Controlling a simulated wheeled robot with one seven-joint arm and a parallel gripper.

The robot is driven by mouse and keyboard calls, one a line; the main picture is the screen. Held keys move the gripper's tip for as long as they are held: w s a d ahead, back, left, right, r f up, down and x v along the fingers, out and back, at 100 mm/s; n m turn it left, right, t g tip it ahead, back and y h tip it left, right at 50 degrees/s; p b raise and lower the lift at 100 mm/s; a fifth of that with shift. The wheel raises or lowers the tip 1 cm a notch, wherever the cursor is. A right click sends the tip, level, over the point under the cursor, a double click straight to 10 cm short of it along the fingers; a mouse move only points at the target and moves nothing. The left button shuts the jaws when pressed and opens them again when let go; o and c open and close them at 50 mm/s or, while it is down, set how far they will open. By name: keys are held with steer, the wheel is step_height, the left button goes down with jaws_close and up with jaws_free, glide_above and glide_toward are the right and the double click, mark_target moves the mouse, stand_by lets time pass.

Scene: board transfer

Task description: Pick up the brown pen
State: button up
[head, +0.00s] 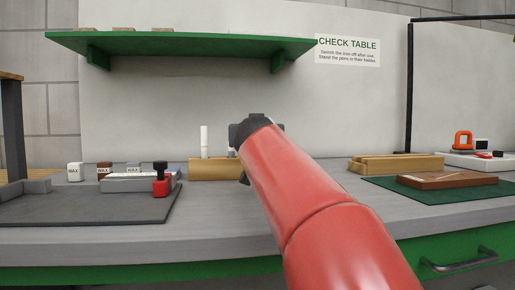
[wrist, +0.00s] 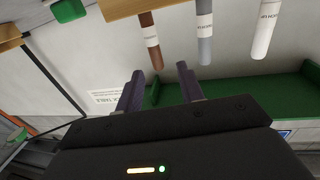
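The brown pen (wrist: 151,40) stands in a wooden holder (wrist: 122,8), seen inverted in the wrist view. Its free end shows just past the gap between my fingertips, and no contact is visible. A grey pen (wrist: 205,35) and a white pen (wrist: 263,30) stand beside it. My gripper (wrist: 160,76) is open with nothing between its fingers. In the head view, the holder (head: 208,170) is partly covered by my arm and the white pen (head: 204,141) shows left of it. The brown pen is hidden there.
A green shelf (head: 190,43) hangs above the bench. A dark mat (head: 90,207) with a red-and-black stamp (head: 161,181) and wax pots lies left. A wooden block (head: 395,164), a green mat (head: 385,188) with a brown board (head: 447,180), and an orange item (head: 462,140) are right.

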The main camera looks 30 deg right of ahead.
steer(key=p+x, duration=0.2)
steer(key=x, duration=0.4)
steer(key=shift+w+d+r, duration=0.2)
steer(key=shift+w+d, duration=0.05)
steer(key=shift+d, duration=0.15)
jaws_close()
